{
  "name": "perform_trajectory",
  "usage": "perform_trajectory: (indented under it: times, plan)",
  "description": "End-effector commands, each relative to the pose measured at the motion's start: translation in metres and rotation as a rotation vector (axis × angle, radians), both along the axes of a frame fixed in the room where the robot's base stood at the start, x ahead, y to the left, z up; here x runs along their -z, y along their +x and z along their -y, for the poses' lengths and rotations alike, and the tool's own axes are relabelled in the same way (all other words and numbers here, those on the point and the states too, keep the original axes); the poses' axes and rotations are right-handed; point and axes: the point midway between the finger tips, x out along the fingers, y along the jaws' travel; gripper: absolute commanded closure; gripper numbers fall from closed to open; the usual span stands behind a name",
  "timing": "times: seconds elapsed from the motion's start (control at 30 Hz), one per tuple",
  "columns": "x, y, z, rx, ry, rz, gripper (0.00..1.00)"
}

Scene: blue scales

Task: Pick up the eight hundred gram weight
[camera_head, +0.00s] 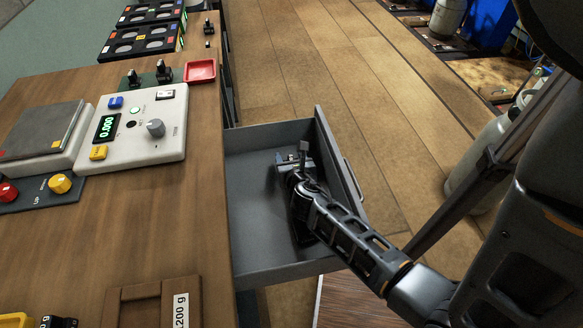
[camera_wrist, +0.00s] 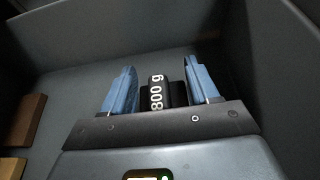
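The eight hundred gram weight (camera_wrist: 157,92) is a dark block with "800 g" in white, seen in the wrist view inside the open grey drawer (camera_head: 258,137). My gripper (camera_wrist: 156,84) is open, with one blue finger on each side of the weight. Gaps show between the weight and both fingers. The weight's lower part is hidden behind my gripper's body. In the head view my gripper (camera_head: 296,160) is down inside the drawer, and I cannot make out the weight clearly there.
Wooden blocks (camera_wrist: 24,122) lie at the left in the wrist view. The drawer walls stand close around my gripper. A scale (camera_head: 140,125) reading 0.000 and a red tray (camera_head: 200,71) are on the wooden counter (camera_head: 150,225) left of the drawer.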

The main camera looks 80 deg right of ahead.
Motion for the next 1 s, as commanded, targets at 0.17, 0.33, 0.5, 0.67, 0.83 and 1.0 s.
perform_trajectory:
  times: [0.17,0.33,0.5,0.67,0.83,1.0]
  plan:
    - [0.0,0.0,-0.0001,0.0,0.0,0.0,0.61]
    - [-0.0002,0.0,-0.0002,0.0,0.0,0.0,0.77]
    - [-0.0002,0.0,-0.0002,0.0,0.0,0.0,0.93]
    - [-0.0002,0.0001,-0.0002,0.0,0.0,0.0,1.0]
    - [-0.002,0.0008,0.0004,-0.001,-0.002,0.002,1.0]
    - [-0.0064,0.001,0.0007,0.0,-0.005,0.002,1.0]
